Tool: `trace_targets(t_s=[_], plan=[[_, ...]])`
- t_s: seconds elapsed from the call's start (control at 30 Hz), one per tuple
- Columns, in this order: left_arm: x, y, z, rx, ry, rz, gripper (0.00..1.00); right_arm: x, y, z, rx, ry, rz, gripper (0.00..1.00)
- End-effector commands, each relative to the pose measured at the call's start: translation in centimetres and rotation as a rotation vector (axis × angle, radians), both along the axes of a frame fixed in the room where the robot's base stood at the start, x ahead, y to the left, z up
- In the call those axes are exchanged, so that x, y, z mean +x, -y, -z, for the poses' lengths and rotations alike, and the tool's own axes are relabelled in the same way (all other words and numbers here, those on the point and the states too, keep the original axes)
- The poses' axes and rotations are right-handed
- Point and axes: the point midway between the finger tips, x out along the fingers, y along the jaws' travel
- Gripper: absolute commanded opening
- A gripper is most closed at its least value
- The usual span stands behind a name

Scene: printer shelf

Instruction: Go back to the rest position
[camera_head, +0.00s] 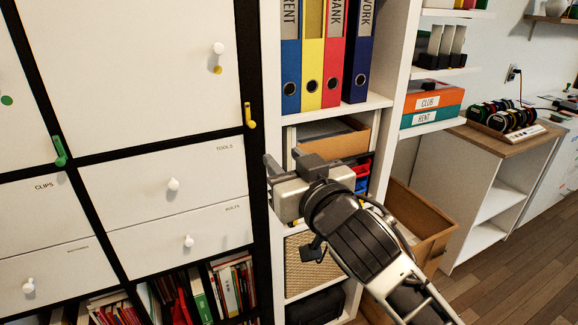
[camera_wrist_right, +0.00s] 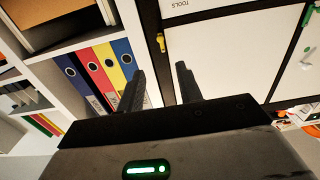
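My right gripper (camera_head: 286,163) is in front of the shelf unit in the head view, its arm coming in from the lower right. In the right wrist view its two dark fingers (camera_wrist_right: 160,86) stand apart with nothing between them, so it is open and empty. Its fingers point toward the shelf and the black cabinet frame, and I cannot tell how close they are. My left gripper is not in view.
A white cabinet with drawers (camera_head: 146,198) fills the left. Coloured binders (camera_head: 333,57) stand on the white shelf, also in the right wrist view (camera_wrist_right: 97,72). Wooden floor (camera_head: 500,270) is clear at lower right.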

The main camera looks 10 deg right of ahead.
Motion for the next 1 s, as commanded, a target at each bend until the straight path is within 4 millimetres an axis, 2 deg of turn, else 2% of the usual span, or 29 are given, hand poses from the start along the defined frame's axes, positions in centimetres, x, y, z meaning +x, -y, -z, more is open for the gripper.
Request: trace_targets(t_s=[0.4,0.47,0.53,0.57,0.67,0.7,0.77,0.8,0.9,1.0], plan=[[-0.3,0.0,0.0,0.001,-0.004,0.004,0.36,-0.5,0.2,0.1,0.000,-0.001,0.000,0.36],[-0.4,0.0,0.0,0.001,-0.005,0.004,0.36,-0.6,0.3,0.7,-0.001,-0.012,0.000,0.36],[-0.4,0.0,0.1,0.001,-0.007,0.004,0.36,-0.7,0.5,2.6,-0.004,-0.046,0.000,0.36],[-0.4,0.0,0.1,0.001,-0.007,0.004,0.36,-0.9,0.7,3.9,-0.007,-0.067,-0.001,0.36],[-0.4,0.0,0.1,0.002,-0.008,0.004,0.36,-2.1,1.5,9.7,-0.017,-0.166,-0.002,0.36],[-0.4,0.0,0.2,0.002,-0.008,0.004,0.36,-3.0,2.0,12.5,-0.024,-0.212,-0.002,0.36],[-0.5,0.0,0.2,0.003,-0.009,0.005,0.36,-4.7,2.9,16.7,-0.033,-0.281,0.003,0.36],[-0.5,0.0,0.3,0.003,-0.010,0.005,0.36,-6.1,3.5,19.5,-0.041,-0.326,0.005,0.36],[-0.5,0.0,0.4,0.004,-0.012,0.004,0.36,-10.2,5.1,25.5,-0.062,-0.429,0.018,0.36],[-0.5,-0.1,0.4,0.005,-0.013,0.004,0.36,-14.4,6.6,30.1,-0.084,-0.515,0.032,0.36]])
